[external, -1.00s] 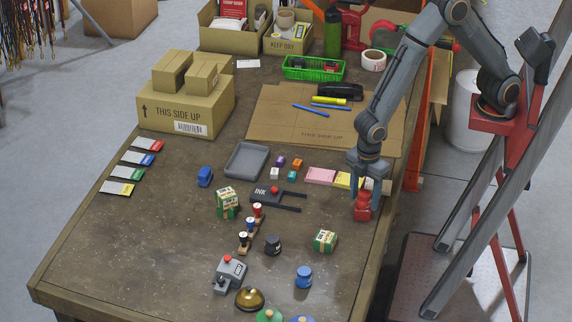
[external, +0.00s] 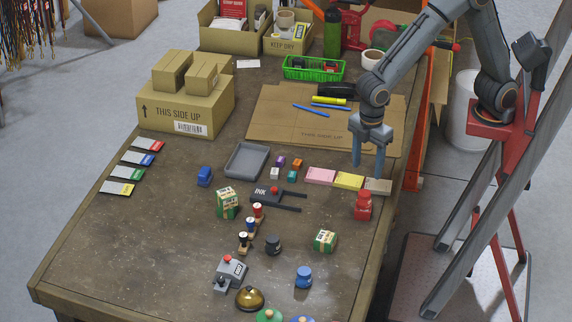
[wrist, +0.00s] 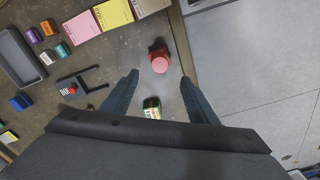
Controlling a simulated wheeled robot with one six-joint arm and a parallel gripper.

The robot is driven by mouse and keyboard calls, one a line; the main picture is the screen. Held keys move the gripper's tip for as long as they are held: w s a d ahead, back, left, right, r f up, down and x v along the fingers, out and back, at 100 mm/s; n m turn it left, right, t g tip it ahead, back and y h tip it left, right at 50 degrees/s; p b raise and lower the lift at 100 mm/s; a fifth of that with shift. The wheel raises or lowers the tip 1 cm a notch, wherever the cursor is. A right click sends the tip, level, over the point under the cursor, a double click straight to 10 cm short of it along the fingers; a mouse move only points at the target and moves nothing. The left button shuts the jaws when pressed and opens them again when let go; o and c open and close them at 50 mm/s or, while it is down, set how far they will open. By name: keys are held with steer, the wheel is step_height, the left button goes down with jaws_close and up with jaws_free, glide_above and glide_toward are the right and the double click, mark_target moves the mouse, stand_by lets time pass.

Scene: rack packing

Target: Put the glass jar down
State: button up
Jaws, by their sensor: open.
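My gripper (external: 370,163) is open and empty, raised above the table and behind the jar in the external view. In the wrist view my two fingers (wrist: 159,78) are spread wide with nothing between their tips.
Pink, yellow and tan pads (external: 348,180) lie in a row behind the jar. A black stacker-shaped holder marked INK (external: 267,193) lies left of it. A green-and-white box (external: 325,240) and a blue jar (external: 304,277) stand nearer the front. Table between them is clear.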

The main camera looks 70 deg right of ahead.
steer(key=w+d+f+m, duration=0.2)
steer(key=d+m, duration=0.4)
steer(key=d, duration=1.3)
steer(key=s+d+f+m, duration=0.1)
steer(key=s+d+m, duration=0.2)
steer(key=d, duration=0.4)
steer(key=s+d+f+m, duration=0.1)
steer(key=s+d+m, duration=0.2)
steer(key=d, duration=0.5)
steer(key=shift+d+f+m+t, duration=0.2)
steer(key=shift+f+m+t, duration=0.1)
steer(key=shift+f+t, duration=0.1)
